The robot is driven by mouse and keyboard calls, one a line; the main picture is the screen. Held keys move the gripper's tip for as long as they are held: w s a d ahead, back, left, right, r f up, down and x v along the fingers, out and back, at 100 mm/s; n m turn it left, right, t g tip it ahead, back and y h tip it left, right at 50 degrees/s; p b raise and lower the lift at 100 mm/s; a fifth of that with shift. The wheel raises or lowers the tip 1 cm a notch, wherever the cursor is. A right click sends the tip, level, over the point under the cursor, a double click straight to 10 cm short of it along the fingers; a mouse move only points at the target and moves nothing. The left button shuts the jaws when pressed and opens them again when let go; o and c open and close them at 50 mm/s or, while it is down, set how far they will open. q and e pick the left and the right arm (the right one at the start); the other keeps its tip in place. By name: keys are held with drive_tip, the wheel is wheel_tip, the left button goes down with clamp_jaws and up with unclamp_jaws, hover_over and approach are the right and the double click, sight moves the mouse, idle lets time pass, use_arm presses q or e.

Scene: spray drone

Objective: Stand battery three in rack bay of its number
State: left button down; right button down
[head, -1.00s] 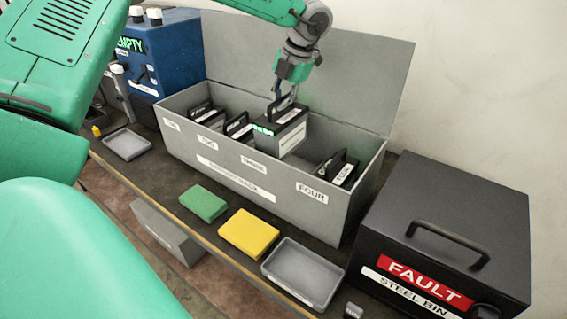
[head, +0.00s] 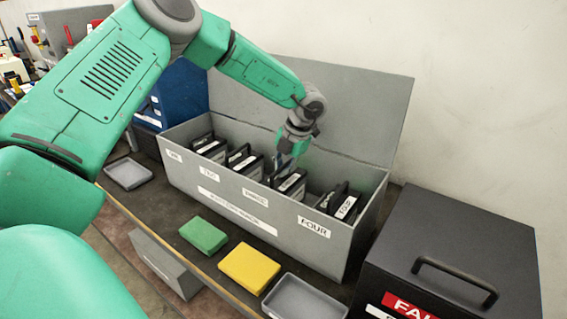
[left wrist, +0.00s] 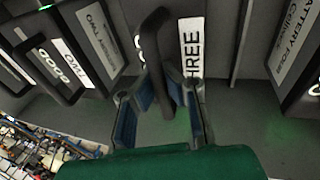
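Battery three (head: 291,184), a dark block with a white label and a black loop handle, stands upright in the third bay of the grey rack (head: 215,195), behind the bay label THREE. Its THREE label (left wrist: 190,48) and its handle (left wrist: 152,50) show in the left wrist view. My left gripper (head: 287,165) is over it, with its blue-padded fingers (left wrist: 163,105) on both sides of the handle. Gaps show between the handle and the fingers, so the gripper looks open. The battery's lower part is hidden by the rack wall. My right gripper is not in view.
Other batteries stand in bays one (head: 208,147), two (head: 243,160) and four (head: 342,203). The rack lid (head: 350,100) stands open behind. A black fault bin (head: 455,245) is at right. Green (head: 204,235) and yellow (head: 250,268) blocks and grey trays lie in front.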

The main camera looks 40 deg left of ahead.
use_arm(q)
drive_tip(key=shift+r, duration=0.15)
drive_tip(key=c, duration=1.7)
unclamp_jaws()
drive_tip(key=shift+s, duration=0.1)
drive_tip(key=shift+d, duration=0.2)
drive_tip(key=v, duration=1.2)
drive_tip(key=shift+a, duration=0.1)
